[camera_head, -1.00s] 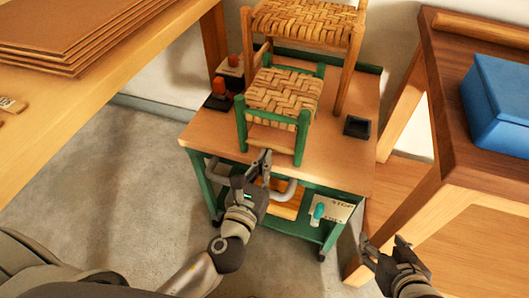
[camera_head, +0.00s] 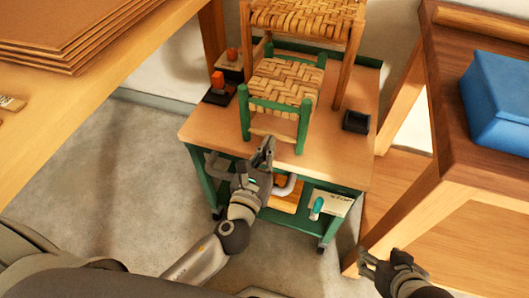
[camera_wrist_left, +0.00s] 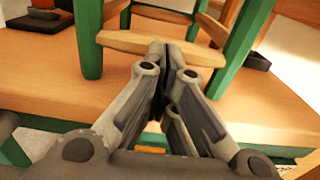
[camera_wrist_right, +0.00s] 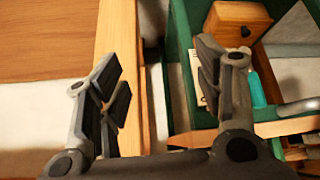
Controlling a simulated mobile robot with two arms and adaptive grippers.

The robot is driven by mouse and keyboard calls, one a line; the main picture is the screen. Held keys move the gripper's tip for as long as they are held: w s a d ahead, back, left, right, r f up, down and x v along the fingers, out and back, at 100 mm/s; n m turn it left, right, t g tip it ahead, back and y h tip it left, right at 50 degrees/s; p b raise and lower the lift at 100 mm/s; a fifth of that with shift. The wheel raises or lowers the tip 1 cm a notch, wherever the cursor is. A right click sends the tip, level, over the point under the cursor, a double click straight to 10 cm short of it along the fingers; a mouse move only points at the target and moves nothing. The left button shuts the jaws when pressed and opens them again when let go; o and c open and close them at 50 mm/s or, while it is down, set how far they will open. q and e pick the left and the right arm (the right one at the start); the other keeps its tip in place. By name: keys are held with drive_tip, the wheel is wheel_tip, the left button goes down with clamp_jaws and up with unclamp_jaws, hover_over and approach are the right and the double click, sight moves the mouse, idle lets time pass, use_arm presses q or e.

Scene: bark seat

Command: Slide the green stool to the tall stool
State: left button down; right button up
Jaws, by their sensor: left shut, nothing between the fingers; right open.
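The green stool (camera_head: 284,85), with green legs and a woven seat, stands upright on the wooden top of a green cart. The tall stool (camera_head: 308,18), wooden with a woven seat, stands behind it; a gap between them is hard to judge. My left gripper (camera_head: 267,145) is shut and empty at the green stool's front side. In the left wrist view its tips (camera_wrist_left: 172,50) overlap the low wooden front rung (camera_wrist_left: 160,47); contact cannot be told for certain. My right gripper (camera_head: 378,258) is open and empty, low beside the cart's right front; it also shows in the right wrist view (camera_wrist_right: 160,78).
On the cart top (camera_head: 215,130), an orange-handled item (camera_head: 218,88) lies left of the stools and a small black tray (camera_head: 356,121) right. A wooden bench with a blue box (camera_head: 500,100) stands right, a table with stacked sheets (camera_head: 80,30) left.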

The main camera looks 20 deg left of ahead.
use_arm(q)
drive_tip(key=w+p, duration=0.1)
drive_tip(key=w, duration=0.3)
drive_tip(key=shift+r, duration=0.15)
drive_tip(key=shift+w, duration=0.35)
use_arm(e)
drive_tip(key=s+d+g, duration=0.1)
drive_tip(key=s+g, duration=0.2)
drive_tip(key=s, duration=0.3)
drive_tip(key=shift+d+f+h, duration=0.4)
drive_tip(key=shift+f, duration=0.05)
